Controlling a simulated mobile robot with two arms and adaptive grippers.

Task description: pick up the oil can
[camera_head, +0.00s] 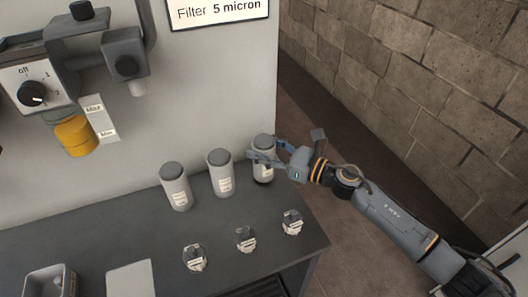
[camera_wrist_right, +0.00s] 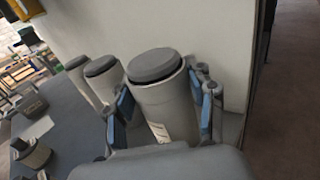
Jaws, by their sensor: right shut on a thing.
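Three pale grey canisters with dark grey lids stand in a row at the back of the dark bench: a left one (camera_head: 175,187), a middle one (camera_head: 220,175) and a right one (camera_head: 264,170). Their small labels are too small to read, so I cannot tell which is the oil can. My right gripper (camera_head: 264,157) is shut on the right canister, which also shows large and upright between the blue finger pads in the right wrist view (camera_wrist_right: 165,97). I cannot tell whether its base touches the bench. My left gripper is not in view.
Several small dark-and-white knob-like parts (camera_head: 246,239) stand along the bench front. A grey bin (camera_head: 33,284) and a pale plate (camera_head: 130,279) lie at left. A wall panel carries a dial (camera_head: 32,94) and a yellow cup (camera_head: 76,136). A block wall (camera_head: 430,90) is at right.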

